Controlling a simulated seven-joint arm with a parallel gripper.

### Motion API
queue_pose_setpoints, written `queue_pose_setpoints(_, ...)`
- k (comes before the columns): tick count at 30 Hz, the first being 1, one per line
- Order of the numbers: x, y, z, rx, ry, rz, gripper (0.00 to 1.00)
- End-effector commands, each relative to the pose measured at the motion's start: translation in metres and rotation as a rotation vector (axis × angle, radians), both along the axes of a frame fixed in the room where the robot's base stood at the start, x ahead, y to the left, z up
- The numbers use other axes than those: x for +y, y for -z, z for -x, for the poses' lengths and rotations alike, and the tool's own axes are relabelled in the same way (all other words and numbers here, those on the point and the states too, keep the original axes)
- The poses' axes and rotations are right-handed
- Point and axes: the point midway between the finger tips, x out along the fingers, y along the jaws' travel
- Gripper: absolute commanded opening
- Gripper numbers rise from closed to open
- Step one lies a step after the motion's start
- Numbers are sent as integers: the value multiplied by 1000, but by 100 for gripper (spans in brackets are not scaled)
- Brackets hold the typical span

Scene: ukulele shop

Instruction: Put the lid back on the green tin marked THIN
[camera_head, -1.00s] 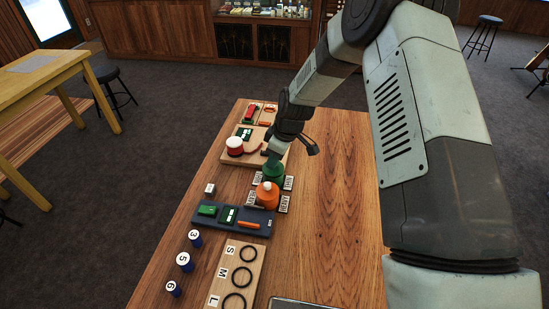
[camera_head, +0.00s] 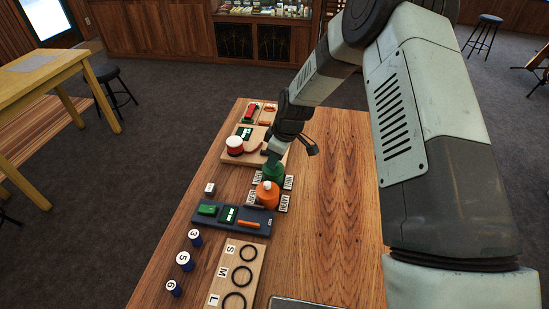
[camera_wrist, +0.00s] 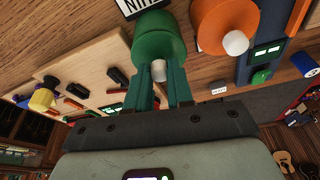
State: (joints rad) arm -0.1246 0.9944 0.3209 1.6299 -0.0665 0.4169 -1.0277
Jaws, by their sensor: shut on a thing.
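The green tin (camera_head: 274,172) stands on the wooden table, just behind the orange tin (camera_head: 267,196). In the wrist view the green tin (camera_wrist: 160,38) is directly ahead of my gripper (camera_wrist: 159,82). A label card (camera_wrist: 140,6) with upside-down letters that seem to read THIN lies beside it. My gripper is shut on the white knob (camera_wrist: 159,70) of the lid, at the green tin's end. I cannot tell whether the lid is fully seated, because the fingers and viewing angle hide the seam. In the head view my gripper (camera_head: 271,160) hides part of the tin's top.
The orange tin with a white knob (camera_wrist: 235,43) stands close beside. A dark tray (camera_head: 205,219) is nearer the camera. The table's right side (camera_head: 335,190) is clear.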

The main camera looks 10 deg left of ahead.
Motion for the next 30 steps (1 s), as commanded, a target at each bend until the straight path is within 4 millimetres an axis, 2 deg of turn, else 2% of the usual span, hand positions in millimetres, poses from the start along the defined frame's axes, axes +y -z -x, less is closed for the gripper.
queue_pose_setpoints(9, 0, 0, 0, 0, 0, 0, 0)
queue_pose_setpoints(10, 0, 0, 0, 0, 0, 0, 26)
queue_pose_setpoints(15, 0, 0, 0, 0, 0, 0, 51)
queue_pose_setpoints(21, 0, 0, 0, 0, 0, 0, 51)
queue_pose_setpoints(26, 0, 0, 0, 0, 0, 0, 76)
queue_pose_setpoints(30, 0, 0, 0, 0, 0, 0, 77)
